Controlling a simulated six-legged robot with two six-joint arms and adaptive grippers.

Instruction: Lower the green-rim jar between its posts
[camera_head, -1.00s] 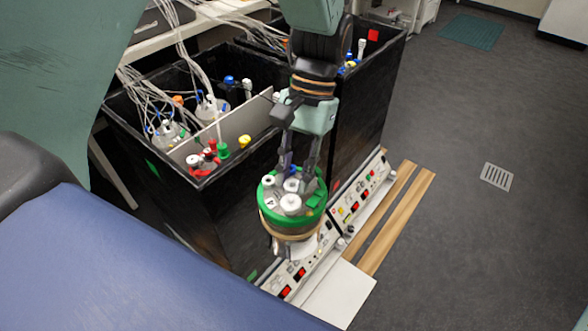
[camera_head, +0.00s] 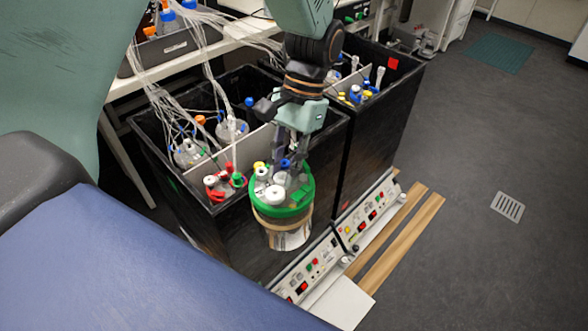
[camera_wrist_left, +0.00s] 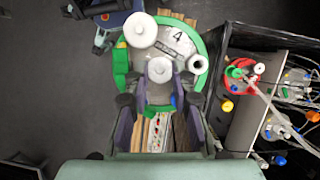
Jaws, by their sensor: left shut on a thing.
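The green-rim jar (camera_head: 284,232) hangs from my left gripper (camera_head: 287,165), which is shut on a fitting on its lid. The jar has a green ring, a tan band below it, and white caps on top. In the head view it appears in front of the near black tank's front wall. In the left wrist view, the green rim (camera_wrist_left: 203,45) and lid, marked "4", lie just beyond the gripper fingers (camera_wrist_left: 157,92). I cannot make out the posts meant for this jar. My right gripper is not in view.
The near black tank (camera_head: 165,150) holds a red-rim jar (camera_head: 222,190) and tubed bottles behind a pale divider (camera_head: 240,150). A second tank (camera_head: 375,125) stands to the right. Control panels (camera_head: 310,268) sit below at the front. Open floor lies to the right.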

